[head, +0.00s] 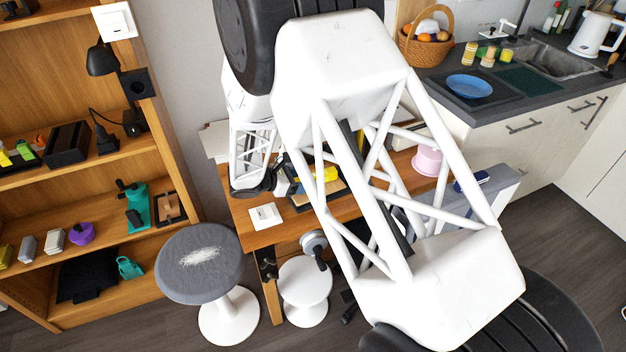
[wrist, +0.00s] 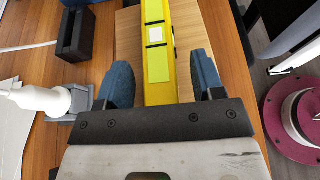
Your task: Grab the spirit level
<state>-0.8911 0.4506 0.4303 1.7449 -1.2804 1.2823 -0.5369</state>
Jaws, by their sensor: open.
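The spirit level (wrist: 158,68) is a long yellow bar with a pale vial window, seen in the wrist view running from the top edge down between my fingers. It lies over a light wooden board. My gripper (wrist: 162,78) is open, with one blue finger on each side of the level and a visible gap on both sides. The level's near end is hidden behind the gripper body. In the head view a yellow piece (head: 325,174) on the wooden desk is probably the level, partly covered by my arm. My fingers cannot be made out there.
In the wrist view a black box (wrist: 74,35) and a white bottle-like object (wrist: 40,98) stand left of the level. A dark red round object (wrist: 296,118) is at right. In the head view a pink pot (head: 427,161) stands on the desk (head: 262,236).

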